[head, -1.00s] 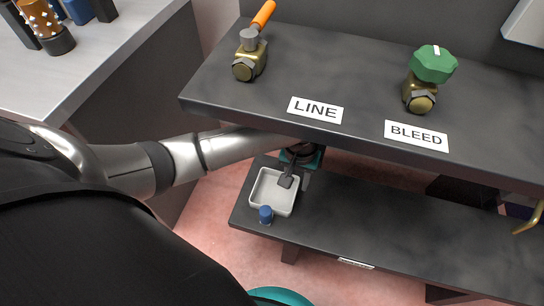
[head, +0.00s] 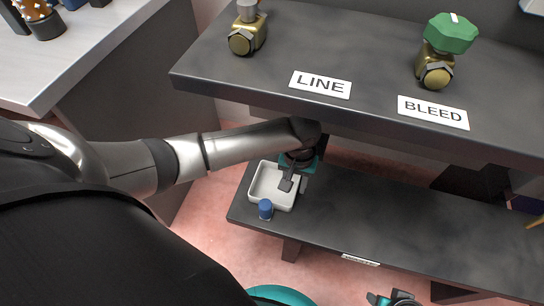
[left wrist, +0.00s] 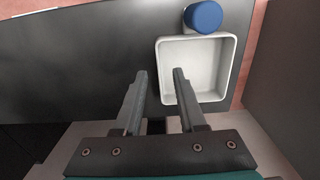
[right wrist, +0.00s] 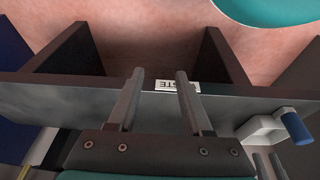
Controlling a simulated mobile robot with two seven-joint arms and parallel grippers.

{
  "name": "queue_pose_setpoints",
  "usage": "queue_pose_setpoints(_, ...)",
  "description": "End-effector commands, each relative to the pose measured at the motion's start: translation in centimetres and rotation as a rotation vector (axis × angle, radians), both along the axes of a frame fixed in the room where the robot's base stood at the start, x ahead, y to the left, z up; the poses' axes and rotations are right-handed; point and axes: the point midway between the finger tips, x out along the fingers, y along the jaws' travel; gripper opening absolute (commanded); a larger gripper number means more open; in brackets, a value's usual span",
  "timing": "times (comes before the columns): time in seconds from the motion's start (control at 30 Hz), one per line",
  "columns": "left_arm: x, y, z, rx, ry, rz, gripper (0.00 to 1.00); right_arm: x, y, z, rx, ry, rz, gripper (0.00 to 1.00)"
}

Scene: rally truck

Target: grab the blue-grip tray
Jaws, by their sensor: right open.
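The tray (head: 260,190) is a small white open box with a blue knob grip (head: 265,209) at its front. It sits at the left end of the lower shelf. My left gripper (head: 287,184) reaches under the upper shelf and is at the tray's inner side. In the left wrist view it is open; one finger is over the tray's inside (left wrist: 215,75), the other outside its left wall. I cannot tell whether they touch the tray. My right gripper (head: 392,299) is open and empty in front of the lower shelf; the tray's grip (right wrist: 297,128) shows right of it.
The dark upper shelf (head: 370,70) overhangs my left gripper and carries the LINE valve (head: 247,35) and the green-handled BLEED valve (head: 440,50). The lower shelf (head: 400,225) is mostly clear right of the tray and has a small white label (head: 360,259) on its front edge.

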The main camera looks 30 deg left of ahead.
Motion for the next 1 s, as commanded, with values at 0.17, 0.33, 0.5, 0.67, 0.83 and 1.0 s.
queue_pose_setpoints(0.17,0.0,0.0,-1.8,0.001,0.0,0.0,0.4,0.6,0.1,1.8,0.004,-0.031,-0.001,0.5)
queue_pose_setpoints(0.33,0.0,-0.1,-2.8,-0.001,-0.001,-0.001,0.4,0.9,0.1,3.3,0.007,-0.052,-0.001,0.5)
queue_pose_setpoints(0.5,0.0,-0.1,-3.1,-0.001,-0.001,-0.001,0.4,0.9,0.1,4.0,0.008,-0.059,-0.003,0.5)
queue_pose_setpoints(0.67,0.0,-0.1,-3.6,0.0,-0.001,-0.001,0.4,1.0,0.1,4.7,0.009,-0.071,-0.003,0.5)
queue_pose_setpoints(0.83,0.0,-0.2,-4.7,0.0,-0.001,-0.001,0.4,1.0,0.1,6.5,0.013,-0.098,-0.003,0.5)
queue_pose_setpoints(1.0,0.0,-0.4,-6.1,0.001,0.0,-0.001,0.4,1.3,0.6,8.2,0.031,-0.164,0.006,0.5)
